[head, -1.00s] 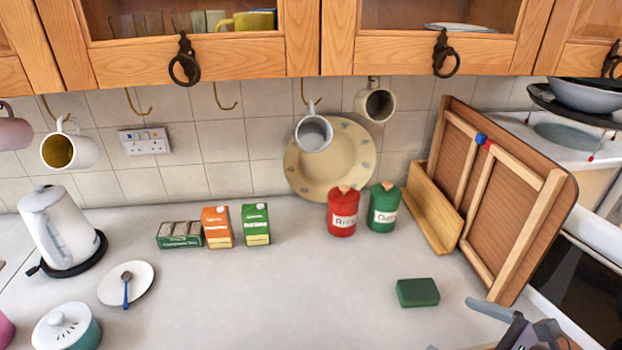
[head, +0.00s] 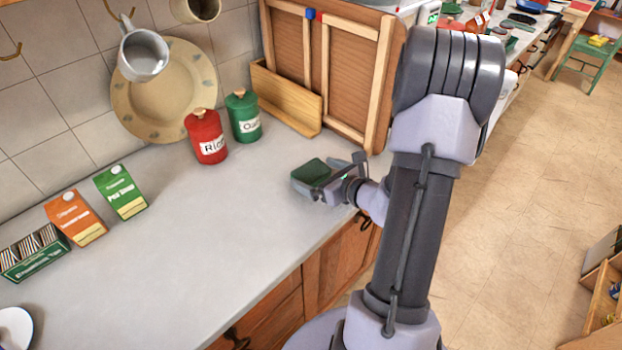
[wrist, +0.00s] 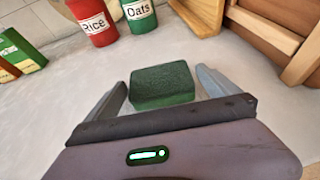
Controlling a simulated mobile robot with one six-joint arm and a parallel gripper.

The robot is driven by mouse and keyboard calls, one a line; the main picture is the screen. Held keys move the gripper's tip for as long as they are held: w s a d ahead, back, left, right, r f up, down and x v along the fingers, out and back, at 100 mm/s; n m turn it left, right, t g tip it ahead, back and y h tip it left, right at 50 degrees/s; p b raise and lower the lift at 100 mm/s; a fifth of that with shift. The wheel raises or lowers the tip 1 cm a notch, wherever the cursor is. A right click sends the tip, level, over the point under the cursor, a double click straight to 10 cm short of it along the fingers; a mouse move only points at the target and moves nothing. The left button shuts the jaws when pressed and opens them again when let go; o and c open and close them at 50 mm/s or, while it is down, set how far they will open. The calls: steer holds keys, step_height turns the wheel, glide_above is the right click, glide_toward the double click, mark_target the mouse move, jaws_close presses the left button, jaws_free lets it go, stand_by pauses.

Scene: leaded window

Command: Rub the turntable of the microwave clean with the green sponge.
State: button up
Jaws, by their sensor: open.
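The green sponge (head: 316,172) lies on the grey worktop near its front edge. My gripper (head: 325,175) is low over the worktop at the sponge. In the wrist view the sponge (wrist: 162,85) sits between the two fingers of my open gripper (wrist: 164,88), with a visible gap on each side. The sponge's near side is close to the gripper body. I see no microwave or turntable in these views.
A red rice canister (head: 207,140) and a green oats canister (head: 243,117) stand behind the sponge. A wooden framed board (head: 335,70) stands to the right at the back. Cartons (head: 121,192) stand to the left. The worktop between is clear.

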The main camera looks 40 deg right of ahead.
mark_target(311, 171)
steer(key=x, duration=0.2)
steer(key=shift+w+f, duration=0.2)
steer(key=shift+r, duration=0.1)
steer(key=c, duration=1.1)
steer(key=shift+r+p, duration=1.1)
steer(key=shift+r, duration=0.8)
steer(key=shift+c, duration=0.2)
steer(key=s+d+r+p, duration=0.1)
steer(key=s+d+p, duration=0.2)
steer(key=s, duration=1.2)
steer(key=shift+s+d, duration=0.2)
steer(key=shift+d, duration=0.65)
steer(key=shift+r, duration=0.1)
